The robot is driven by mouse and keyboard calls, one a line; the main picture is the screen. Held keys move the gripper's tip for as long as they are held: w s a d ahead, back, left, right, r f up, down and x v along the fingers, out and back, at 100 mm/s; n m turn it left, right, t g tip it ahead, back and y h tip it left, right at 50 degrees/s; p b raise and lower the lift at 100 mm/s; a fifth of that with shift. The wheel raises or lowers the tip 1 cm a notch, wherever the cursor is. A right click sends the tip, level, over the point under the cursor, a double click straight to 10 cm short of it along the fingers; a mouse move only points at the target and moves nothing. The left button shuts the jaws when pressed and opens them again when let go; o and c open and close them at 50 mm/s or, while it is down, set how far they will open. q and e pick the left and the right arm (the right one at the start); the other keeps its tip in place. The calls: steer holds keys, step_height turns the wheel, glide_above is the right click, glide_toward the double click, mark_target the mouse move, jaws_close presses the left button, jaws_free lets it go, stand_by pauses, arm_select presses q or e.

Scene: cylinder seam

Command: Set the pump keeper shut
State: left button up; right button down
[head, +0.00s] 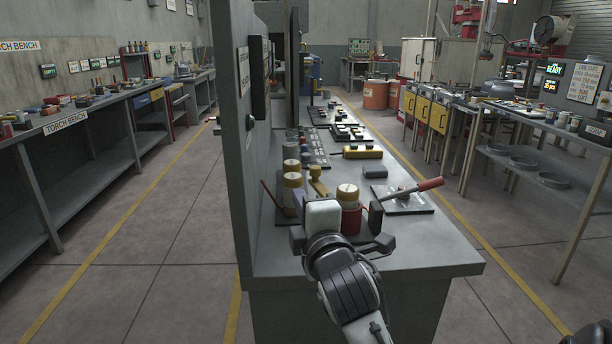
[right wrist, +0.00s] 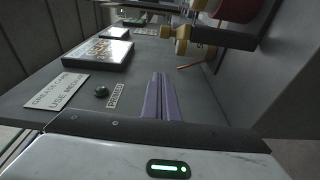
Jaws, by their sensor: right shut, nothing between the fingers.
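No part labelled as the pump keeper can be made out. A lever with a red handle (head: 428,185) rises at a slant from a flat plate (head: 403,204) on the middle bench; whether it is the keeper I cannot tell. Cylinders with pale tops and yellow bands (head: 293,188) stand beside a red-based one (head: 349,198), near the upright panel. My right gripper (head: 323,216) is in front of them above the bench's near end, partly hiding them. In the right wrist view its fingers (right wrist: 159,98) are together and empty.
The grey middle bench (head: 433,252) has clear top at its near right corner. A tall grey panel (head: 229,150) bounds its left side. A dark block (head: 376,214) stands close right of the gripper.

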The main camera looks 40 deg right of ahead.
mark_target(321, 183)
arm_select(q)
steer(key=shift+s+d+r+p, duration=0.1)
steer(key=shift+s+r+p, duration=0.25)
steer(key=shift+p, duration=0.2)
arm_select(e)
steer(key=w+d, duration=0.6)
steer(key=d, duration=0.2)
steer(key=shift+w+d, duration=0.25)
steer(key=shift+w, duration=0.15)
steer(key=shift+f, duration=0.1)
